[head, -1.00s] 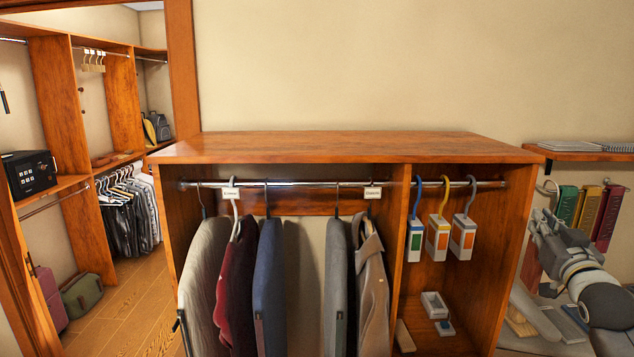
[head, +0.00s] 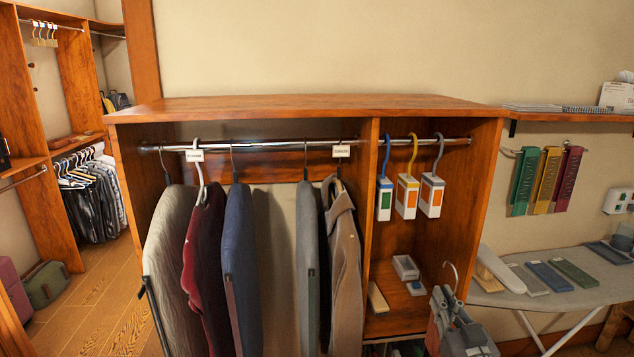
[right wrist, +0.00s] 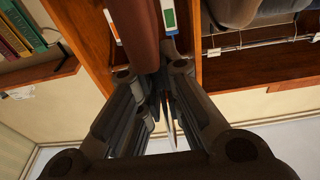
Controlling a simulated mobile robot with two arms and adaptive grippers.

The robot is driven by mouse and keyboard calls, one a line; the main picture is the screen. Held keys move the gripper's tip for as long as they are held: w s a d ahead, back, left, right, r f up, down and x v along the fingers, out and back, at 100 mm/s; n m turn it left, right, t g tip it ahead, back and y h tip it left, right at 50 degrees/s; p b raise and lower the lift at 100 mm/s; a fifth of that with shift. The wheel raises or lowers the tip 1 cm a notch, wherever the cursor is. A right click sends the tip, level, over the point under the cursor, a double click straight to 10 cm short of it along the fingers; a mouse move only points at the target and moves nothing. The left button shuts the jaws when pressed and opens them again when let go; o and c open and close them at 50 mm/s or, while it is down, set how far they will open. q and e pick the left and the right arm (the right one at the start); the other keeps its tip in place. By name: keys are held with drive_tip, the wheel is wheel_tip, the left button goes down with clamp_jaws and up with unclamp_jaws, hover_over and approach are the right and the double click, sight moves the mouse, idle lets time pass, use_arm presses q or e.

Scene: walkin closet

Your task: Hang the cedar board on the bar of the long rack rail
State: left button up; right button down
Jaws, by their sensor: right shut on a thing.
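My right gripper (head: 445,312) is at the lower right of the head view, in front of the right compartment. It is shut on the cedar board, whose metal hook (head: 451,272) rises above the fingers. In the right wrist view the reddish-brown board (right wrist: 138,38) is between the fingers (right wrist: 150,68); much of it is hidden in the head view. The long rack rail (head: 270,143) is a metal bar under the cabinet top, above and left of my gripper. Several garments hang on it. My left gripper is not in view.
A divider (head: 370,200) separates the garments from several tagged hanging boxes (head: 407,194). A gap shows between the blue garment (head: 238,240) and the grey one (head: 307,260). Label cards (head: 341,151) sit on the bar. An ironing board (head: 560,300) stands at right.

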drive_tip(key=s+a+f+b, duration=0.2)
drive_tip(key=s+f, duration=0.3)
drive_tip(key=s, duration=0.3)
drive_tip(key=s+a+f+h+b, duration=0.1)
drive_tip(key=s+a+f+b, duration=0.1)
drive_tip(key=s+f, duration=0.3)
drive_tip(key=s+a+f+m+b, duration=0.1)
drive_tip(key=s+f+b, duration=0.3)
drive_tip(key=s, duration=0.7)
drive_tip(key=shift+s+a+f+h, duration=0.25)
drive_tip(key=shift+a+f+h, duration=0.15)
drive_tip(key=shift+a, duration=0.25)
drive_tip(key=w+a+r+n+g+y, duration=0.4)
drive_tip(key=a+r+n+g+y, duration=0.1)
drive_tip(key=a+n+g+y, duration=0.2)
drive_tip(key=w+a+r+n+g+y, duration=0.4)
drive_tip(key=a+n+g+y, duration=0.3)
drive_tip(key=y, duration=0.5)
drive_tip(key=shift+a+r+n+g, duration=0.3)
drive_tip(key=shift+a+r+n, duration=0.2)
drive_tip(key=shift+a, duration=0.45)
